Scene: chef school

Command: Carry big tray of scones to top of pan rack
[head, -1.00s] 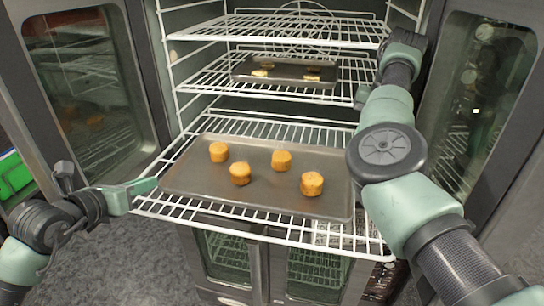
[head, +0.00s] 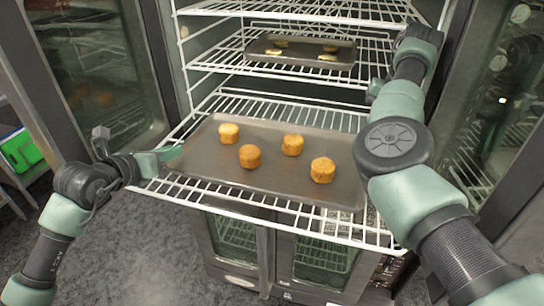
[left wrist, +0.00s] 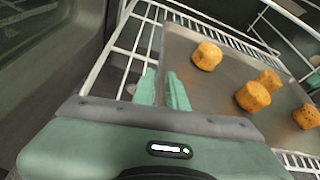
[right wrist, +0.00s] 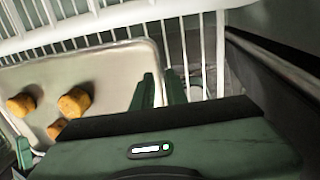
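The big tray (head: 300,182) of scones lies level on a pulled-out white wire rack in the open oven. Several golden scones (head: 249,156) stand upright on it. My left gripper (head: 176,156) is at the tray's left rim, its fingers close together on either side of it in the left wrist view (left wrist: 160,84). My right arm reaches over the tray's right side; its fingers are hidden in the head view. In the right wrist view my right gripper (right wrist: 162,86) has its fingers close together at the tray's other rim. The top of a pan rack is not in view.
A smaller tray (head: 262,60) with several pale pieces sits on the rack above. Open glass oven doors stand left (head: 90,75) and right (head: 500,90). A green object (head: 22,150) is at far left. Grey floor (head: 140,255) is clear at lower left.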

